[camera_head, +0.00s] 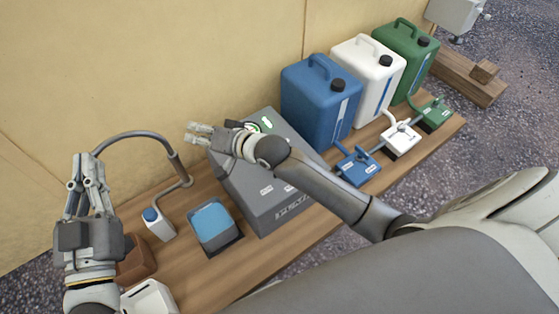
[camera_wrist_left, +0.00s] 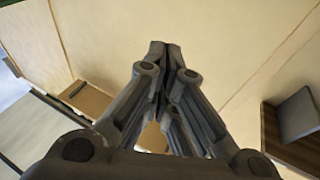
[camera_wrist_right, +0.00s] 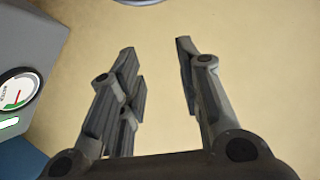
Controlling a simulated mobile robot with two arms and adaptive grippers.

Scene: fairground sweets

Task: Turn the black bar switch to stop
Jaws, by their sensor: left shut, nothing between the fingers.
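The grey machine box (camera_head: 238,187) stands on the wooden bench, with a round gauge and a green label on its upper panel. The gauge (camera_wrist_right: 18,92) also shows at the left edge of the right wrist view. I cannot make out the black bar switch; my right gripper and forearm cover part of the panel. My right gripper (camera_head: 194,133) is open and empty, above the box's upper left edge; its parted fingers (camera_wrist_right: 155,48) show in its wrist view. My left gripper (camera_head: 84,156) is shut and empty, left of the bench, apart from the box.
Blue (camera_head: 316,108), white (camera_head: 364,72) and green (camera_head: 403,52) canisters stand right of the box, with small matching units before them. A wall (camera_head: 200,60) stands behind.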

